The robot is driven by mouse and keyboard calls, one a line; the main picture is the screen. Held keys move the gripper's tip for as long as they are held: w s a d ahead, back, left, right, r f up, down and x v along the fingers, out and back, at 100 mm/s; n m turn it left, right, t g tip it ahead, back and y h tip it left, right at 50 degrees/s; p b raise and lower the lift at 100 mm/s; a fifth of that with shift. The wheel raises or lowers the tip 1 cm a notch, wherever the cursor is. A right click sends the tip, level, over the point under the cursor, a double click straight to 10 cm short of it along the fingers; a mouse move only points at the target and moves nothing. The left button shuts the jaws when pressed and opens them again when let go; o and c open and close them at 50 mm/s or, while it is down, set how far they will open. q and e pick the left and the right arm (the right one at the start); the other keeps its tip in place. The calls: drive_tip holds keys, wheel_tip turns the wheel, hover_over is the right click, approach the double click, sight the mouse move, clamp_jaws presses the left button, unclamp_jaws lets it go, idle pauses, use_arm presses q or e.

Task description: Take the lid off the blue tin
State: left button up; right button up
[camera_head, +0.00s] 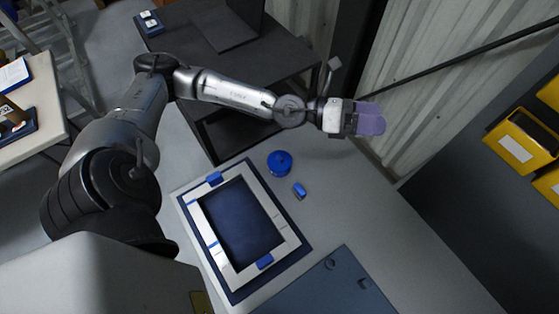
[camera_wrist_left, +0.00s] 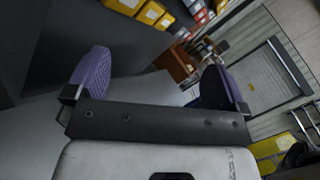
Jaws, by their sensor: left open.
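The blue tin (camera_head: 280,162) is a small round blue tin standing on the grey table near its back edge in the head view. Its top looks blue and round; I cannot make out the lid's seam. My left gripper (camera_head: 369,119), with purple finger pads, is to the right of the tin and held up away from it. In the left wrist view my left gripper (camera_wrist_left: 153,85) is open, its two purple fingers wide apart with nothing between them. The tin is not clearly visible there. My right gripper is not in view.
A small blue object (camera_head: 299,191) lies just beside the tin. A white frame with blue clips (camera_head: 208,237) on a dark board is to the left. A blue-grey mat (camera_head: 318,290) lies in front. Yellow bins (camera_head: 513,151) stand at the right. The table's right part is clear.

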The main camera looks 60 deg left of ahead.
use_arm(q)
wheel_tip(320, 180, down, 7)
drive_tip(key=s+m+g, duration=0.2)
drive_tip(key=m+g, duration=0.4)
drive_tip(key=m, duration=0.1)
drive_tip(key=m+g+y, duration=0.9)
drive_tip(key=g+y, duration=0.1)
drive_tip(key=y, duration=0.2)
hover_over(282, 160)
wheel_tip(282, 160, down, 14)
wheel_tip(282, 160, down, 13)
drive_tip(key=shift+d+f, duration=0.1)
drive_tip(key=shift+f, duration=0.1)
drive_tip(key=shift+c, duration=0.5)
drive_tip(key=c, duration=0.5)
drive_tip(key=shift+r, duration=0.1)
drive_tip(key=shift+c, duration=0.2)
